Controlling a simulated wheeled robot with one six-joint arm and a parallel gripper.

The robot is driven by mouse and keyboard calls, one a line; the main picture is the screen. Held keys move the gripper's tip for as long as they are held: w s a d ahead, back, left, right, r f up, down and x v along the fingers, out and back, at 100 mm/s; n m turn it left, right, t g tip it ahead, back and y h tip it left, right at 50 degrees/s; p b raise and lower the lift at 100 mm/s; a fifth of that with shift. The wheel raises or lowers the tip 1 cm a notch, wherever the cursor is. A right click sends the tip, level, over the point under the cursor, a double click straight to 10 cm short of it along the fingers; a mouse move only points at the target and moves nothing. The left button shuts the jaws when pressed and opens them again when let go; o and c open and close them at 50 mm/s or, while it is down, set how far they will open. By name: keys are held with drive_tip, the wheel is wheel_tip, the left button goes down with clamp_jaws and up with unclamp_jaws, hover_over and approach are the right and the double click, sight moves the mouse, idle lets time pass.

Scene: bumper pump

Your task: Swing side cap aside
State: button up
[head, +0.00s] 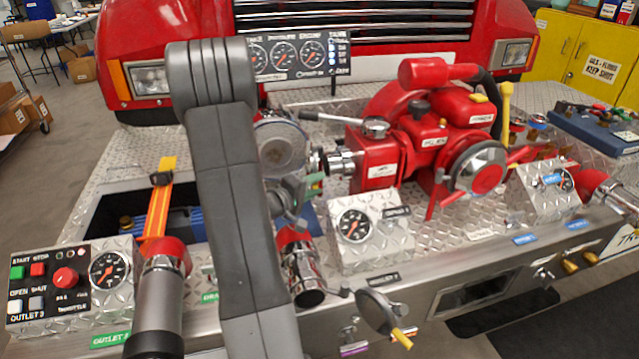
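The side cap appears to be the round silver disc (280,148) left of the red pump (430,140). Its pale face is turned partly toward me, and my arm hides its left edge. Just right of it is the pump's chrome side fitting (342,162); I cannot tell whether the two touch. My gripper (306,190) shows as small grey parts with a green piece, just below the disc and partly behind my arm. I cannot make out the gap between its fingers or whether it touches the cap.
Gauge boxes (368,232) and a red-and-chrome outlet (300,265) stand close below and right. A grey lever (345,121) juts over the side fitting. The control panel (70,288) is at front left. Bare tread plate (110,190) lies at left.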

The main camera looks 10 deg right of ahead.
drive_tip(key=shift+x, duration=1.15)
